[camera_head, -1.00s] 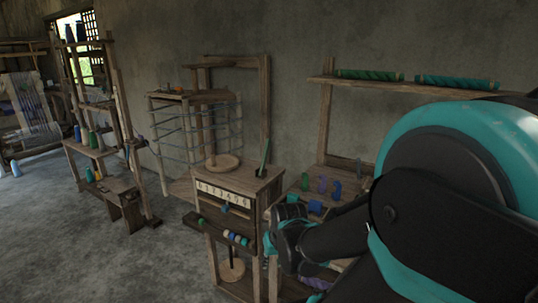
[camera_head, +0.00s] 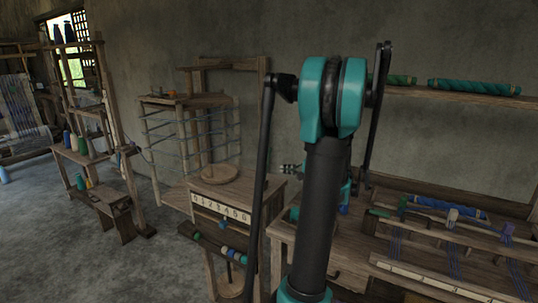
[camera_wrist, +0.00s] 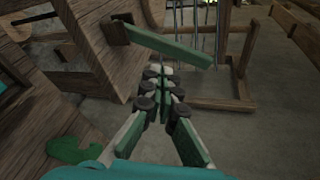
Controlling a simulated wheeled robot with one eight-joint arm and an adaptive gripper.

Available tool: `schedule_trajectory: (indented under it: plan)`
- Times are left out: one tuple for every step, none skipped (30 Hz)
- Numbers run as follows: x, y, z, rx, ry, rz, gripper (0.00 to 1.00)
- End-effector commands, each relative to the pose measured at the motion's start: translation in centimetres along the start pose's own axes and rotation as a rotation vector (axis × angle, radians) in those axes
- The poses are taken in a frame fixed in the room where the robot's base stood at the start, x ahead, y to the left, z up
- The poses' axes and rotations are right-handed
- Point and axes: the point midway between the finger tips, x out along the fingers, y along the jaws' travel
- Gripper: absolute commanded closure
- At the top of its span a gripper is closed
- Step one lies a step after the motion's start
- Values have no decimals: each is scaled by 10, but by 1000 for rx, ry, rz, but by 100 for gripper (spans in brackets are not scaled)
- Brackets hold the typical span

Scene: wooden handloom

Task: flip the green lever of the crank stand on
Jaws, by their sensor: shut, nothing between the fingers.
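The crank stand (camera_head: 262,192) is a small wooden cabinet with a numbered strip on its front, left of centre in the head view. In the wrist view its wooden top (camera_wrist: 92,50) is at upper left. In the head view my gripper (camera_head: 287,168) shows small above the stand's right side. I cannot make out the lever there.
A bench with coloured pieces (camera_head: 452,215) stands right of my arm. A shelf (camera_head: 450,93) with green rolls hangs above it. A green piece (camera_wrist: 75,150) lies at lower left in the wrist view.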

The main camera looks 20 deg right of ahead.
Motion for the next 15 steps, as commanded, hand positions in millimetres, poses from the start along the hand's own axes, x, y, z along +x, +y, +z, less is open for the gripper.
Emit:
schedule_trajectory:
  plan:
    - [-8,-9,-18,33,11,-42,100]
    - [-12,-13,-26,51,14,-64,100]
    - [-16,-18,-34,72,16,-90,100]
    - [-19,-22,-40,84,18,-107,100]
    - [-22,-24,-44,94,19,-120,100]
    - [-24,-27,-49,105,19,-135,100]
    - [-26,-29,-51,111,20,-144,100]
    - [-27,-30,-53,116,21,-149,100]
    - [-28,-31,-55,120,21,-155,100]
    - [-29,-31,-56,122,21,-157,100]
    - [-29,-31,-56,123,21,-158,100]
    - [-29,-32,-56,123,20,-159,100]
    - [-29,-31,-55,123,20,-158,100]
    - [-29,-31,-55,122,20,-158,100]
    - [-29,-31,-55,122,20,-158,100]
